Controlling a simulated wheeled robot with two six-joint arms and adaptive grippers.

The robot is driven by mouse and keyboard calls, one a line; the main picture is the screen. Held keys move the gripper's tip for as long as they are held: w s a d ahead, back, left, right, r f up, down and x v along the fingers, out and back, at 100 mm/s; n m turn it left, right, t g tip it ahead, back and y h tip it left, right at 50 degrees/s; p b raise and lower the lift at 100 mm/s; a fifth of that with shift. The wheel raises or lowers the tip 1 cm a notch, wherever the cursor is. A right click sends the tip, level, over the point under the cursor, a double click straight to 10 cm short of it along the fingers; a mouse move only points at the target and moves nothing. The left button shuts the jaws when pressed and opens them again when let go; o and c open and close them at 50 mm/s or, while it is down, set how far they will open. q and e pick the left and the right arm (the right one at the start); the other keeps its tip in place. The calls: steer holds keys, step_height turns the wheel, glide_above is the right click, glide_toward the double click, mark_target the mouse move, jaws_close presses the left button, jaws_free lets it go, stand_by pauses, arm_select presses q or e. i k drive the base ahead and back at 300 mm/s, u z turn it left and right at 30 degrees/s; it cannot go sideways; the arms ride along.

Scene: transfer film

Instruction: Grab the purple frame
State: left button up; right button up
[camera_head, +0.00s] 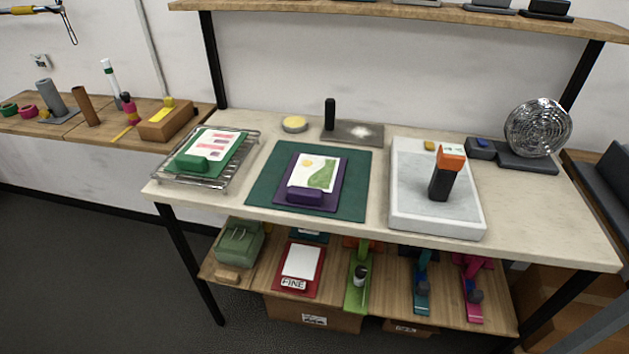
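The purple frame (327,206) lies flat on a dark green mat (262,190) in the middle of the table. A white sheet with a green and yellow print (312,173) lies on it, and a raised purple block (304,196) sits at its near edge. Neither of my grippers shows in the head view, and nothing is touching the frame.
A green frame with a printed sheet lies on a wire rack (192,180) at left. A white slab (465,215) with an orange-topped black tool (449,172) stands at right. A grey plate with a black post (330,113) is behind. A lower shelf (400,301) holds several coloured items.

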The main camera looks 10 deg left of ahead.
mark_target(313, 182)
steer(key=k, duration=0.5)
steer(key=z, duration=1.1)
steer(key=i, duration=1.75)
steer(key=u, duration=2.4)
